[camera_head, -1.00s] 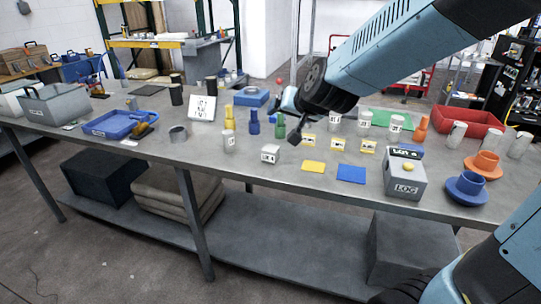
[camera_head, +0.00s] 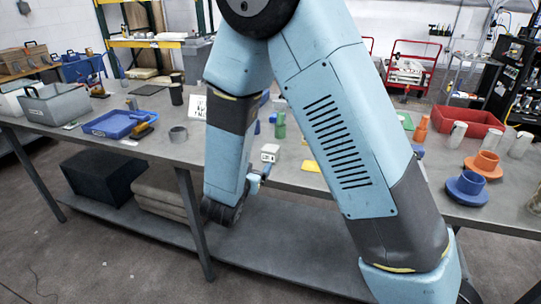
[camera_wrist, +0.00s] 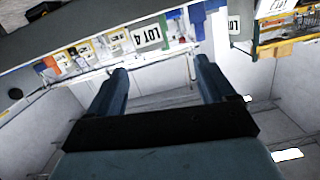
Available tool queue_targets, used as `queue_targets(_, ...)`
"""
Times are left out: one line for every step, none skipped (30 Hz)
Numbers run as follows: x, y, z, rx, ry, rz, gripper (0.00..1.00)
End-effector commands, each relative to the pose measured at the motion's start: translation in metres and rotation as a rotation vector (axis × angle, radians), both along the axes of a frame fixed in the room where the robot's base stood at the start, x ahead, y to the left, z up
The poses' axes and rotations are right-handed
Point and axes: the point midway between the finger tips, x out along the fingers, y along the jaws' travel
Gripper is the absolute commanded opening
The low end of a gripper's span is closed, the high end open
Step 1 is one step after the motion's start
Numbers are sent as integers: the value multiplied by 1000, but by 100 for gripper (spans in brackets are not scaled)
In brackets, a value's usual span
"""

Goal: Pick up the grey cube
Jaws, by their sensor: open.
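The small light grey cube (camera_head: 269,152) with dark lettering sits on the table near its front edge in the head view. In the wrist view a pale block marked "LOT 4", apparently this cube (camera_wrist: 148,36), shows beyond and between the fingertips. My gripper (camera_wrist: 160,68) is open with nothing between its fingers. In the head view my gripper (camera_head: 262,176) is partly hidden by my arm, low at the table's front edge, just below the cube and apart from it.
The grey table (camera_head: 150,152) holds many items. A blue tray (camera_head: 113,124) and a dark cylinder (camera_head: 178,134) lie left; a yellow card (camera_head: 311,166) lies right of the cube. Orange (camera_head: 484,164) and blue (camera_head: 467,187) flanged parts stand at right. My arm hides the table's middle.

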Motion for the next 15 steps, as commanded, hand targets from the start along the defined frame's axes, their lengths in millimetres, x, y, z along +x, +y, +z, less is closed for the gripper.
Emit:
queue_targets(-7, 3, -7, -35, -17, -12, 83)
queue_targets(-11, 4, -9, -54, -30, -20, 83)
queue_targets(-15, 4, -12, -77, -44, -32, 83)
queue_targets(-18, 5, -13, -91, -53, -37, 83)
queue_targets(-20, 5, -14, -105, -63, -43, 83)
queue_targets(-23, 5, -15, -118, -73, -51, 83)
queue_targets(-25, 5, -16, -126, -78, -53, 83)
queue_targets(-26, 5, -17, -134, -82, -56, 83)
queue_targets(-26, 5, -17, -140, -87, -61, 83)
queue_targets(-25, 4, -17, -143, -90, -62, 83)
queue_targets(-23, 3, -17, -144, -92, -64, 83)
queue_targets(-19, 1, -17, -146, -93, -65, 83)
queue_targets(-16, 0, -17, -145, -93, -65, 83)
queue_targets(-11, -2, -17, -145, -93, -65, 83)
queue_targets(-5, -5, -17, -144, -93, -65, 83)
